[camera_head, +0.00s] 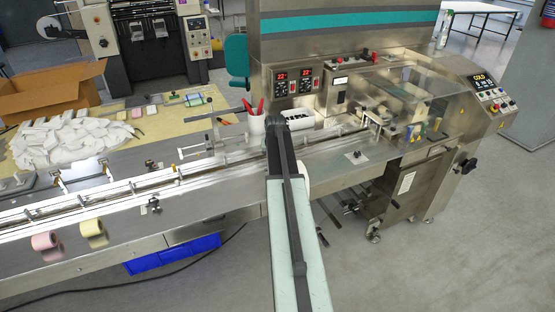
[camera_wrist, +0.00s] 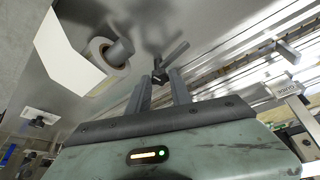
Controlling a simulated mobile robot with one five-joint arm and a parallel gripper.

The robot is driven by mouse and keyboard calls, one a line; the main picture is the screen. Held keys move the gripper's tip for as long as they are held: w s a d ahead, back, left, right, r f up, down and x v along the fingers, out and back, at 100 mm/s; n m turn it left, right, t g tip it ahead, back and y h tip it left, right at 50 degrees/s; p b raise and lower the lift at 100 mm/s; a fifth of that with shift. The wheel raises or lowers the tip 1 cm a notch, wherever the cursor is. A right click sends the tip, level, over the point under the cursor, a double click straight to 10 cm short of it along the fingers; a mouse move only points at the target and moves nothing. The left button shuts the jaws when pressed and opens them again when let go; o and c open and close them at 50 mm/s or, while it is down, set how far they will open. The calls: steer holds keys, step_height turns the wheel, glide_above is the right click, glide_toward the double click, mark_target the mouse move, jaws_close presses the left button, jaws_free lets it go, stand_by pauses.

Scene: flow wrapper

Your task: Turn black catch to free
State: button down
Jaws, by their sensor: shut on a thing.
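In the wrist view the two grey fingers of my gripper (camera_wrist: 159,88) reach toward the steel surface. They are shut on the black catch (camera_wrist: 160,76), a small dark piece at the fingertips. A dark grey lever (camera_wrist: 174,54) slants up and right from it. Most of the catch is hidden between the fingers, so its exact angle is hard to tell.
In the wrist view a white roll (camera_wrist: 104,50) lies left of the fingers, and a rail with a small bracket (camera_wrist: 284,88) runs at right.

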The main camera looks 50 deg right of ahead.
steer(key=shift+m, duration=0.6)
steer(key=shift+h, duration=0.3)
steer(key=shift+d, duration=0.1)
steer(key=c, duration=1.1)
jaws_free()
steer(key=shift+c, duration=0.2)
steer(key=p+v, duration=0.7)
steer(key=shift+r, duration=0.4)
